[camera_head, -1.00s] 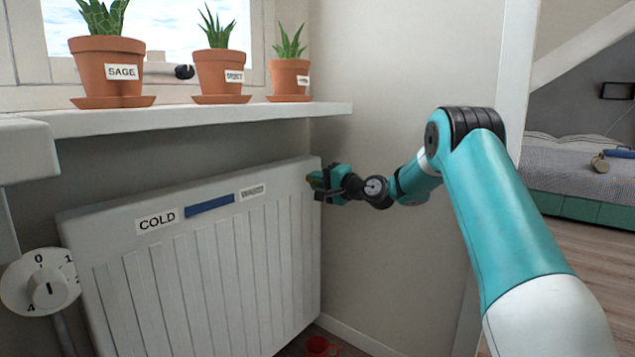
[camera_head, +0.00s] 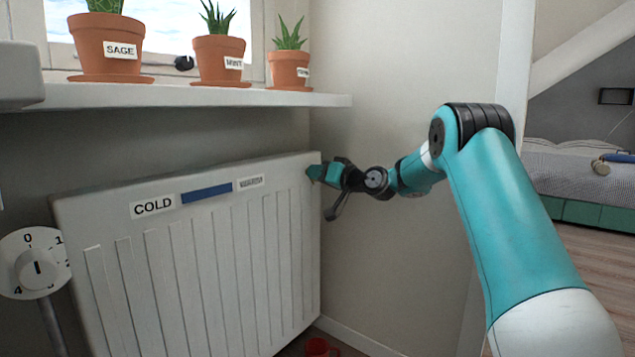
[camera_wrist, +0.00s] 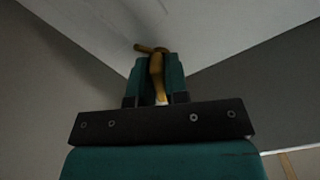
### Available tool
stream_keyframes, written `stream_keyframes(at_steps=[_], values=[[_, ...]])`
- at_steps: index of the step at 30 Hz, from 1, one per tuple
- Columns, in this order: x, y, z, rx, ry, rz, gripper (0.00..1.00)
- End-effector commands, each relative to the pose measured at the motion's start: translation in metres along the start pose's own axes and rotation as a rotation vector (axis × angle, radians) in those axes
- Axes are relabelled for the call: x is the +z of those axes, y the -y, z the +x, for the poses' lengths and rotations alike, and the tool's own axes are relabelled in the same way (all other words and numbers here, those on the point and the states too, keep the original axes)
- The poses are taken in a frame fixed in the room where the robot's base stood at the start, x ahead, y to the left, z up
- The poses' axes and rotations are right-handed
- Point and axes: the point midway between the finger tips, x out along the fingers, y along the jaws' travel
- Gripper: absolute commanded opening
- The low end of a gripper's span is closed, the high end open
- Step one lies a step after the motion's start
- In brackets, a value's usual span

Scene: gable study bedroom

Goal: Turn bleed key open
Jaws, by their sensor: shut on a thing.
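My gripper (camera_head: 318,172) is at the upper right end of the white radiator (camera_head: 215,262). In the wrist view my gripper (camera_wrist: 157,75) is shut on a brass-coloured bleed key (camera_wrist: 157,68), with one teal finger on each side of its stem. A bar of the key sticks out to the left beyond the fingertips. The key is hidden behind the gripper in the head view, and I cannot see the valve it sits at.
A windowsill (camera_head: 200,96) with potted plants, labelled SAGE (camera_head: 108,45) and MINT (camera_head: 219,60) among them, runs above the radiator. A numbered dial (camera_head: 35,265) is at the left. A red object (camera_head: 317,347) lies low beneath the radiator's right end.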

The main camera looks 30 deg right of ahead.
Motion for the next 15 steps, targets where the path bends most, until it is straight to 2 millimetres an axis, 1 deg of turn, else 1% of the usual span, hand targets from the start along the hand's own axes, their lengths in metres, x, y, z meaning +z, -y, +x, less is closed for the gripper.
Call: stream_keyframes(at_steps=[1, 9, 15], values=[[0.0044, -0.0027, -0.0008, 0.001, 0.002, -0.040, 0.00], [0.0041, -0.0025, -0.0007, 0.002, 0.003, -0.259, 0.00], [0.0029, -0.0021, -0.0007, 0.002, 0.002, -0.371, 0.00]])
